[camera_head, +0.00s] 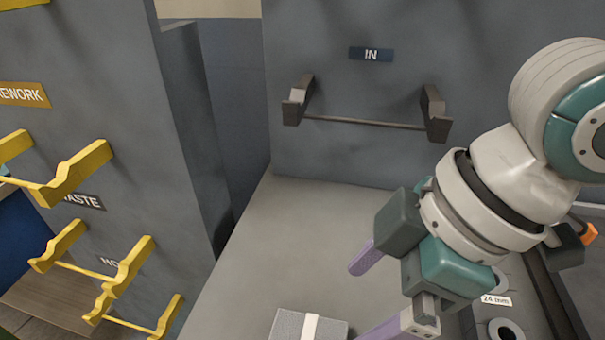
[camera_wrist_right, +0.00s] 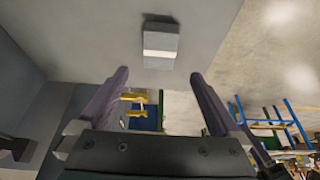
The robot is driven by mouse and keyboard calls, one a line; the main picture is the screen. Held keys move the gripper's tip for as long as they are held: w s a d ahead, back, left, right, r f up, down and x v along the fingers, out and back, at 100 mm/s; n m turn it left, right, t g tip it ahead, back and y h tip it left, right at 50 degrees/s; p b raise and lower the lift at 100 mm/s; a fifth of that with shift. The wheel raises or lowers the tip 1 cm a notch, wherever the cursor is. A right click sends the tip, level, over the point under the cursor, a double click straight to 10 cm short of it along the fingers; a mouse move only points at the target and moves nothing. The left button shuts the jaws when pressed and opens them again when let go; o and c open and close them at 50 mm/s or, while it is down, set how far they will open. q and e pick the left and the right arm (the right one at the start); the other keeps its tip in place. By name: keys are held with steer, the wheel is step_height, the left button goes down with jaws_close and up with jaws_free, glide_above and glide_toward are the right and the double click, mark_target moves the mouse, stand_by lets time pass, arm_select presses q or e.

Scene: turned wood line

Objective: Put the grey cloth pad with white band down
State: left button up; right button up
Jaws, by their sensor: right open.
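The grey cloth pad with white band (camera_head: 285,325) lies on the grey worktop (camera_head: 270,250) at the bottom edge of the head view, partly cut off. The pad also shows at the top of the right wrist view (camera_wrist_right: 161,40), beyond the fingertips. My right gripper (camera_head: 372,296) is open with its purple fingers apart, to the right of the pad in the head view. Nothing is between the fingers, which also show in the right wrist view (camera_wrist_right: 160,77). My left gripper is not in view.
A dark bracket (camera_head: 365,123) with a thin bar is on the back panel under the IN sign (camera_head: 371,54). Yellow brackets (camera_head: 75,175) stick out from the left panel. A fixture marked 24 mm (camera_head: 497,300) is at the lower right. The worktop behind the pad is clear.

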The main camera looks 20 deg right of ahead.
steer(key=s+d+m+t+h, duration=0.1)
steer(key=s+d+m+h, duration=0.2)
steer(key=s+m, duration=0.6)
steer(key=shift+s+d+f+h, duration=0.2)
steer(key=shift+d+h, duration=0.1)
steer(key=shift+d, duration=0.8)
